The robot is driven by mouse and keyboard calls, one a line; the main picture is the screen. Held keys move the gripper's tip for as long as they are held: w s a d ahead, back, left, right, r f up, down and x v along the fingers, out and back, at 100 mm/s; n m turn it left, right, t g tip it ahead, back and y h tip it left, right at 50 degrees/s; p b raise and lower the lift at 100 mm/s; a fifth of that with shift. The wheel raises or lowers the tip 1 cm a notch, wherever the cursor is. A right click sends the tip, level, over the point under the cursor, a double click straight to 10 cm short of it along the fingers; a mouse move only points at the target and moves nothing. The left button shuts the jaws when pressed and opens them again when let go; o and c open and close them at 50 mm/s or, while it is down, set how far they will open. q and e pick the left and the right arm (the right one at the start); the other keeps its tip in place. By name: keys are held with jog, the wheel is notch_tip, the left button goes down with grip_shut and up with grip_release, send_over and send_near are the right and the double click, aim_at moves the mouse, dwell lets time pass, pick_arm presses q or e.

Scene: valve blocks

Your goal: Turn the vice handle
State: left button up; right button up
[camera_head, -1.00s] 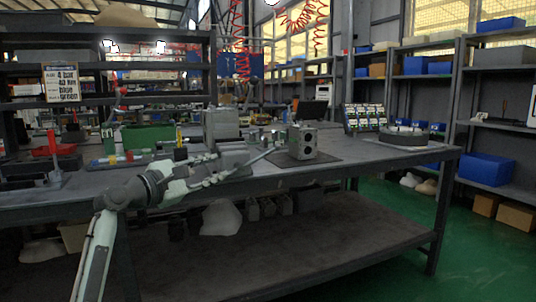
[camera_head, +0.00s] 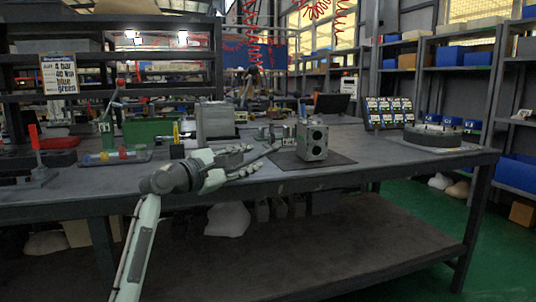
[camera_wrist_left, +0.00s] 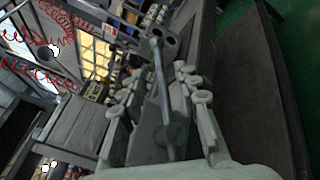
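In the left wrist view the handle (camera_wrist_left: 162,85) runs lengthwise between the fingers, with a rounded far end. My left gripper (camera_head: 246,158) is at the bench edge, its fingers apart on either side of the bar. It also shows in the left wrist view (camera_wrist_left: 155,85). I see no clear grip on the bar. My right gripper is out of view.
A grey valve block (camera_head: 312,142) with round holes stands on a dark mat just right of the handle. A green bin (camera_head: 150,131) and small coloured parts lie to the left. A round fixture (camera_head: 433,135) is at the right end. Bare bench lies between.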

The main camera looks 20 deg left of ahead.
aim_at(261, 155)
pick_arm(q)
jog(key=x, duration=0.6)
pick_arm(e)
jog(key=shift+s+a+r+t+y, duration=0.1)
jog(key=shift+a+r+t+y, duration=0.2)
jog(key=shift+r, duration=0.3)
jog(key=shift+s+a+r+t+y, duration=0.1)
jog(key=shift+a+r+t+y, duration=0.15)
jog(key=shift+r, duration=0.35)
pick_arm(q)
jog(key=shift+c, duration=0.5)
grip_shut()
